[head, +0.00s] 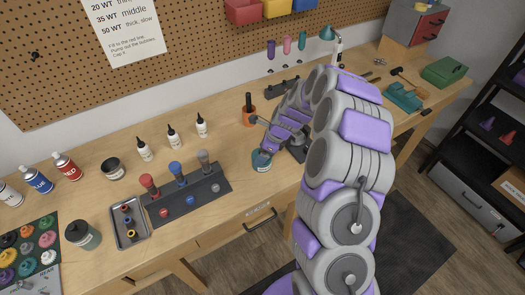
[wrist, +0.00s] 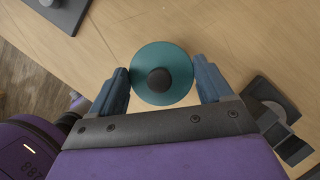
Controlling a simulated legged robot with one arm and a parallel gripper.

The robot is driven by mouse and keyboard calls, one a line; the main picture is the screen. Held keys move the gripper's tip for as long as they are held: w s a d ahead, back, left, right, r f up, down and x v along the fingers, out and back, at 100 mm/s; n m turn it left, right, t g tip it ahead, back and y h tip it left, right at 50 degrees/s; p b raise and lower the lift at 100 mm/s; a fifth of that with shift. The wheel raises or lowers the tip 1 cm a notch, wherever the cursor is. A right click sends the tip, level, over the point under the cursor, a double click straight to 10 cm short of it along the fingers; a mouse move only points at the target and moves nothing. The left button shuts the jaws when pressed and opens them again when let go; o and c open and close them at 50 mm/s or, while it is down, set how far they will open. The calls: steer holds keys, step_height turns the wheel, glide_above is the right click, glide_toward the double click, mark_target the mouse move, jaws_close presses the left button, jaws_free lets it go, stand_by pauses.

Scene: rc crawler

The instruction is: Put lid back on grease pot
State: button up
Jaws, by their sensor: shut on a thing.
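A teal round lid (wrist: 146,57) with a black knob sits between the two fingers of my gripper (wrist: 163,82) in the wrist view. My gripper is shut on it at its sides. In the head view my gripper (head: 266,149) reaches down near the front of the bench, right of the grey tool block. A teal round thing (head: 262,162) shows right under its fingers. Whether that is only the lid or a pot with the lid over it, I cannot tell. In the wrist view, anything under the lid is hidden.
The grey block (head: 190,196) with red, blue and grey handled tools stands to the left, near a small metal tray (head: 130,226). A dark round pot (head: 113,168) and several white bottles (head: 174,136) stand farther back.

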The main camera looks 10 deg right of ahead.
steer(key=o, duration=0.9)
steer(key=shift+r, duration=0.1)
steer(key=shift+r+p, duration=3.1)
steer(key=shift+r, duration=0.35)
jaws_close()
steer(key=shift+f, duration=1.35)
